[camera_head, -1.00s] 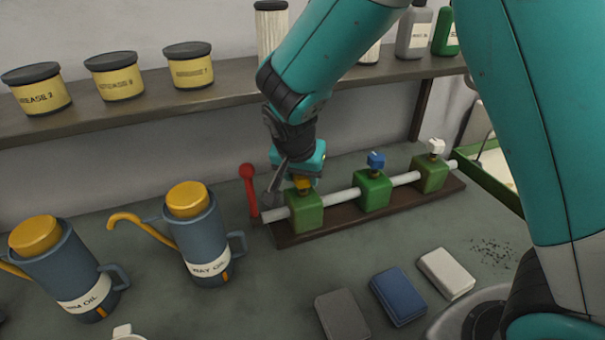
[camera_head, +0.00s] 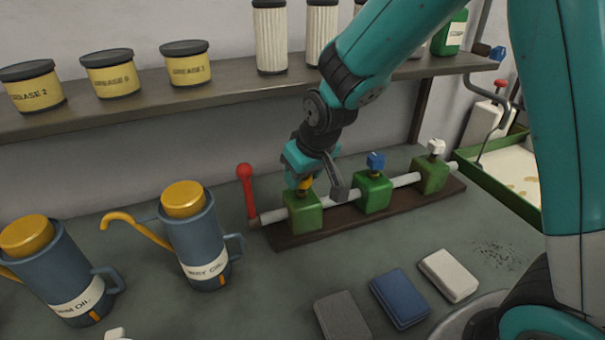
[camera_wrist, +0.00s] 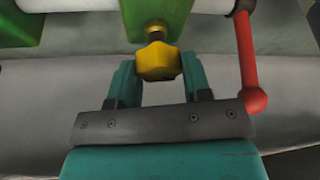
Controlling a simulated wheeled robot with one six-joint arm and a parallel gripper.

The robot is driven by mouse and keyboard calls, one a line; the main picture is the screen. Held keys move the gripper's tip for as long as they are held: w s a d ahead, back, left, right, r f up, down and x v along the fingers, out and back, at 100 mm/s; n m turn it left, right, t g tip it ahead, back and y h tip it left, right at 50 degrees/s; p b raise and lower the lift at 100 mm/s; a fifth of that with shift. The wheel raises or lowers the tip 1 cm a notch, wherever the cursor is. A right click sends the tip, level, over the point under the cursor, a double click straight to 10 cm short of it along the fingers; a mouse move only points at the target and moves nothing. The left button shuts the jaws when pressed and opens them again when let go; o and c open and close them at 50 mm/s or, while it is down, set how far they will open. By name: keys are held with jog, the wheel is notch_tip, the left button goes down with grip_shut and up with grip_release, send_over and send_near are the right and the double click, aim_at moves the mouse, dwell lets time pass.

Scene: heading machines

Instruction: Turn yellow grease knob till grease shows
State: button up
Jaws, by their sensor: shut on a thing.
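The yellow grease knob (camera_wrist: 158,62) sits on a short brass stem under the green block (camera_wrist: 158,15) in the wrist view. In the head view it is the leftmost knob (camera_head: 305,184), on top of the left green block (camera_head: 303,213), and is partly covered by my gripper. My gripper (camera_wrist: 157,68) has its teal fingers on either side of the yellow knob and is shut on it. In the head view my gripper (camera_head: 303,178) reaches down onto the knob from above. No grease is visible around the block.
Two more green blocks with a blue knob (camera_head: 375,162) and a white knob (camera_head: 436,147) stand on the same pipe. A red lever (camera_head: 247,185) rises close by at the pipe's left end. Oil cans (camera_head: 195,245) stand left; coloured pads (camera_head: 400,297) lie in front.

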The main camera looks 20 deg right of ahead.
jog(key=n+y, duration=0.1)
jog(key=n, duration=0.1)
jog(key=n+g+y, duration=0.1)
jog(key=n, duration=0.2)
jog(key=shift+d+n, duration=0.1)
jog(key=shift+n, duration=0.2)
jog(key=shift+w+n+g+y+b, duration=0.1)
jog(key=shift+n+g+y+b, duration=0.25)
jog(key=shift+n, duration=0.75)
jog(key=shift+n+g+y, duration=0.15)
jog(key=shift+n+g, duration=0.3)
jog(key=shift+n, duration=0.65)
jog(key=o, duration=0.9)
jog(key=v, duration=0.4)
jog(key=shift+d+r+b, duration=0.15)
jog(key=shift+r+b, duration=0.1)
jog(key=shift+b, duration=0.1)
jog(key=s+d+b, duration=0.1)
jog(key=d, duration=0.2)
jog(key=s+d, duration=0.2)
jog(key=d, duration=0.2)
jog(key=s+d+b, duration=0.1)
jog(key=s+d, duration=0.1)
jog(key=d, duration=0.2)
jog(key=shift+d+r+b, duration=0.1)
jog(key=shift+r+b, duration=0.15)
jog(key=shift+b, duration=0.1)
